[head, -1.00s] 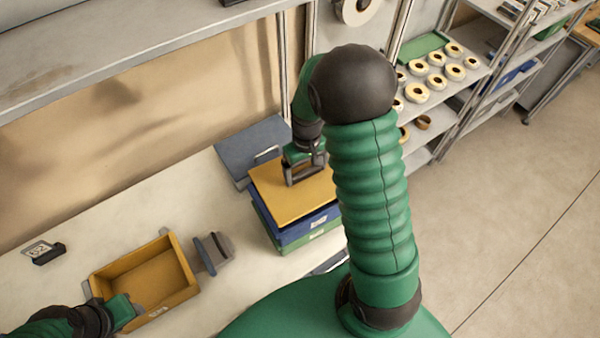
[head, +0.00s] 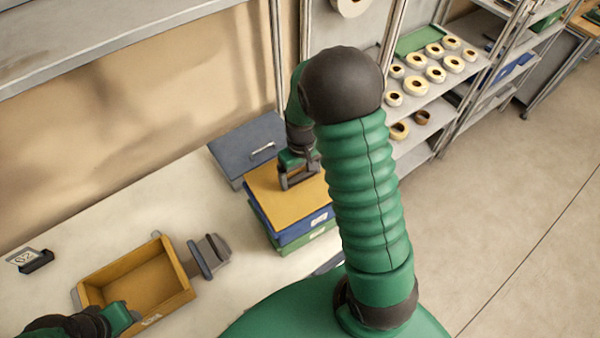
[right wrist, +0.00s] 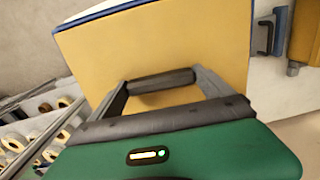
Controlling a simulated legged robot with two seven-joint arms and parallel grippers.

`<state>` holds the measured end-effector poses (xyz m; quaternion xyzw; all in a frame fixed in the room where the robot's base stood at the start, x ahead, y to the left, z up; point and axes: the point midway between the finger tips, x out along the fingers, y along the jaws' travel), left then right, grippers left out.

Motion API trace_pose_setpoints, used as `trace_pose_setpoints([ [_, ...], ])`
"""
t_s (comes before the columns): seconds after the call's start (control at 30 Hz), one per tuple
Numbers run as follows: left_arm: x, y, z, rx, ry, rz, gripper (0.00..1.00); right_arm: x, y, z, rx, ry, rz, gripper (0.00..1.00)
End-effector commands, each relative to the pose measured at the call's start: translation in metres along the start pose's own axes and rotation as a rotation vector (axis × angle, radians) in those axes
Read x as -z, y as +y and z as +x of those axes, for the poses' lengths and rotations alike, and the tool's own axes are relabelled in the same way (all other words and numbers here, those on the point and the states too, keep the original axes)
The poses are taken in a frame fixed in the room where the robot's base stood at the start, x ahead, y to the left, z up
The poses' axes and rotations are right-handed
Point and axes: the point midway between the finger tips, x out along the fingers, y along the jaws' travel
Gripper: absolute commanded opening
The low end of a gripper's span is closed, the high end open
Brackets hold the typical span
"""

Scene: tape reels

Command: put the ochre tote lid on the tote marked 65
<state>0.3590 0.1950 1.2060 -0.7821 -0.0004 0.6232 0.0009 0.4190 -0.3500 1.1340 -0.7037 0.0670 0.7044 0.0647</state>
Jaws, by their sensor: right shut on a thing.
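The ochre tote lid (head: 264,196) lies flat on top of a stack with a blue tote (head: 296,232) and a green tote (head: 312,245) below. My right gripper (head: 297,181) is on top of it, shut on its handle; the lid also fills the upper part of the right wrist view (right wrist: 190,45). My arm hides the stack's right side. An open, empty ochre tote (head: 187,286) stands at the lower left of the bench. Its label is too small to read. My left gripper (head: 123,314) is at its near left side; its fingers do not show clearly.
A blue-grey lidded box (head: 235,155) with a handle stands directly behind the stack. A grey object (head: 210,256) sits right of the ochre tote. A number sign (head: 30,260) stands at left. Shelves with tape reels (head: 416,86) are at right.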

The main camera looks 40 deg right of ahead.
Motion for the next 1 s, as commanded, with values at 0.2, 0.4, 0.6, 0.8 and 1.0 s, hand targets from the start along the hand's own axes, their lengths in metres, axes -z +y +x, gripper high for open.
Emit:
trace_pose_setpoints([
  [0.2,-0.001,0.0,0.001,0.0,0.0,0.0,0.4,-0.001,0.0,0.004,-0.001,-0.007,0.0,0.21],
  [0.4,0.0,0.0,0.001,0.0,0.0,0.0,0.4,0.001,0.0,0.004,-0.001,-0.007,0.0,1.0],
  [0.6,-0.001,0.0,0.002,0.0,0.0,0.0,0.4,0.0,0.0,0.001,-0.001,-0.005,-0.001,1.0],
  [0.8,-0.003,0.0,0.012,0.0,0.0,0.0,0.4,0.002,-0.001,-0.032,-0.001,0.001,-0.003,1.0],
  [1.0,-0.006,0.0,0.024,0.0,0.0,0.0,0.4,0.005,-0.001,-0.091,-0.002,0.0,-0.001,1.0],
])
